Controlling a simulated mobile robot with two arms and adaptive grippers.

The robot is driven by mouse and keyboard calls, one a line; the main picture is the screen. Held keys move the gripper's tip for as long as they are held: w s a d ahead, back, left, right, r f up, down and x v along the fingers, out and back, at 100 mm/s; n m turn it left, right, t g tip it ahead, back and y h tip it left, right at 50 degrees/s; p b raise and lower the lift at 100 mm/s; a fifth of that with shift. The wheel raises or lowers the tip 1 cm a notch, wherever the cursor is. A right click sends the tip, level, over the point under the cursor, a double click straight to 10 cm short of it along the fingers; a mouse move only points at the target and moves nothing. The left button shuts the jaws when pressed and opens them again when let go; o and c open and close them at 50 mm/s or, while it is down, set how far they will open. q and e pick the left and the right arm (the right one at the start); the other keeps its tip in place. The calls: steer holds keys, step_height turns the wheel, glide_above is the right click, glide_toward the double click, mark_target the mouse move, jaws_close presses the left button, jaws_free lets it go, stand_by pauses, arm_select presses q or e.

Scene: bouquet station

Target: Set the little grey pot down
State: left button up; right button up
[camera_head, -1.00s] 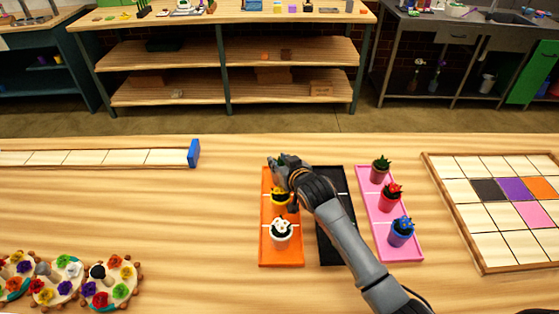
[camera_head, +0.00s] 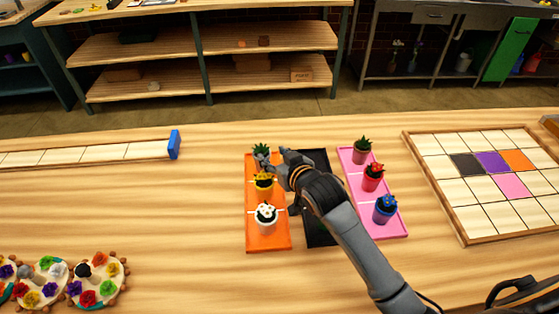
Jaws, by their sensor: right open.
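A little pot with a green plant (camera_head: 261,150) stands in the far section of the orange tray (camera_head: 268,245); its lower part, which looks greyish, is mostly hidden by my fingers. My right gripper (camera_head: 273,160) is open right beside it, on its right side. I cannot tell whether a finger still touches the pot.
A black tray (camera_head: 319,232) lies partly under my right arm. The pink tray (camera_head: 396,229) holds a green-topped pot (camera_head: 362,155), a red pot (camera_head: 373,178) and a blue pot (camera_head: 385,211). A gridded board (camera_head: 468,238) is at the right; flower-covered rounds (camera_head: 97,279) at the lower left.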

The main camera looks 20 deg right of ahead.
steer(key=shift+v, duration=1.45)
